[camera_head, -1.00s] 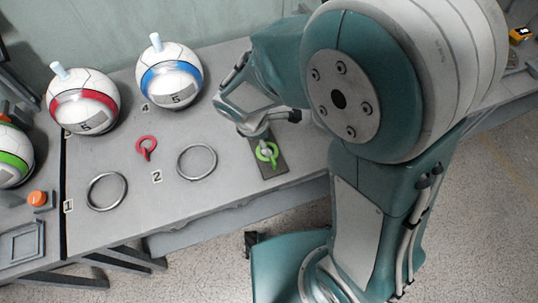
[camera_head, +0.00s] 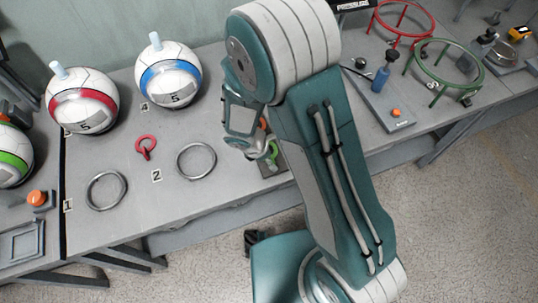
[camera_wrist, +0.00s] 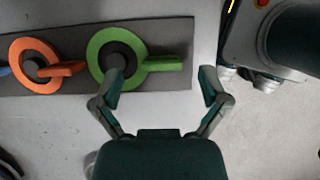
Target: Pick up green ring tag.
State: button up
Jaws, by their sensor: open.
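My gripper (camera_wrist: 161,75) is open and empty. Its left fingertip overlaps the ring's lower part in the picture, and the tab shows between the fingers. I cannot tell whether they touch. In the head view my arm hides most of the strip, and only part of the green tag (camera_head: 273,152) shows beside my gripper.
An orange ring tag (camera_wrist: 32,64) sits on the strip left of the green one. In the head view a red tag (camera_head: 146,142) and two metal rings (camera_head: 196,161) lie on the grey table. Balls stand behind. Red and green ring stands (camera_head: 444,66) are at the right.

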jog(key=shift+x, duration=1)
jog(key=shift+c, duration=0.3)
jog(key=c, duration=0.9)
jog(key=shift+o, duration=0.2)
